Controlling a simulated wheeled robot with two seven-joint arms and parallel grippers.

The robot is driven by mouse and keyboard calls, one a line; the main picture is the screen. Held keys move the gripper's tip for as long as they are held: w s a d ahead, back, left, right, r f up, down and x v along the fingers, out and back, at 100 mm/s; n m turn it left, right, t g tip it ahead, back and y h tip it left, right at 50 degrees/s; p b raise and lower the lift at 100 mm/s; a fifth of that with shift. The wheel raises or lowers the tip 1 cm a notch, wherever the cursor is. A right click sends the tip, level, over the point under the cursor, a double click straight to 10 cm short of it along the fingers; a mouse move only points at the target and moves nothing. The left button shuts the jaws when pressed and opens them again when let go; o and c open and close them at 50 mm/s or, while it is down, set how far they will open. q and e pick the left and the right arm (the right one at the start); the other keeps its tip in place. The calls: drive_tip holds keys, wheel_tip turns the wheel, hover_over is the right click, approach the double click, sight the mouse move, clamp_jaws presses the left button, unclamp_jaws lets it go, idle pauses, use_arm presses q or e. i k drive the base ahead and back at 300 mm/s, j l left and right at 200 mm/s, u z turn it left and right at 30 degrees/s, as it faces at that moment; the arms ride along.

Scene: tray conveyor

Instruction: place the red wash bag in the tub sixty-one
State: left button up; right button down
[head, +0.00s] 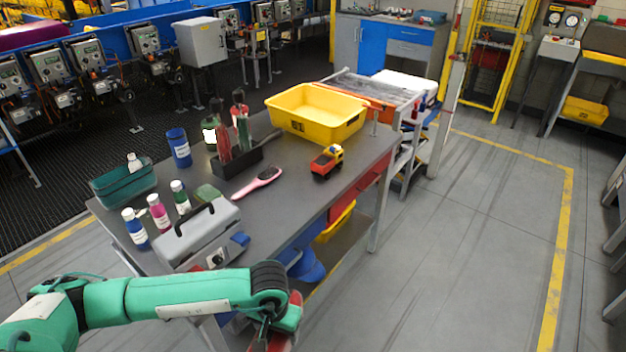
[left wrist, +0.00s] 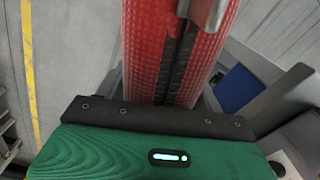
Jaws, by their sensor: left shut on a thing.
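The red wash bag (left wrist: 145,50) fills the upper middle of the left wrist view. It has a textured red surface with a dark strip along it. My left gripper (head: 278,328) is shut on it, low in the head view, in front of the table's near end. A red part of the bag (head: 293,312) shows there beside the gripper; the rest is hidden or cut off. A yellow tub (head: 340,128) stands on the far end of the table, away from the gripper. It has a small dark label, too small to read surely. My right gripper is not in view.
On the grey table (head: 300,200) are a toy truck (head: 327,162), a pink brush (head: 258,183), a grey toolbox (head: 200,236), a teal basket (head: 124,184) and several bottles. Tall red-handled tools stand in a dark holder (head: 236,164). Floor on the right is clear.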

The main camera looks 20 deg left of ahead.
sight(317, 114)
drive_tip(key=k+z, duration=0.3)
drive_tip(key=k+l+z, duration=0.1)
drive_tip(key=z, duration=0.2)
drive_tip(key=i+z, duration=0.1)
drive_tip(key=i, duration=0.4)
drive_tip(key=i+j+z, duration=0.1)
drive_tip(key=i, duration=0.35)
drive_tip(key=i+j, duration=0.15)
drive_tip(key=i, duration=0.55)
drive_tip(key=i+j, duration=0.1)
drive_tip(key=i, duration=0.65)
drive_tip(key=i+u, duration=0.35)
drive_tip(key=i+l+u, duration=0.35)
drive_tip(key=i, duration=0.15)
drive_tip(key=j, duration=0.1)
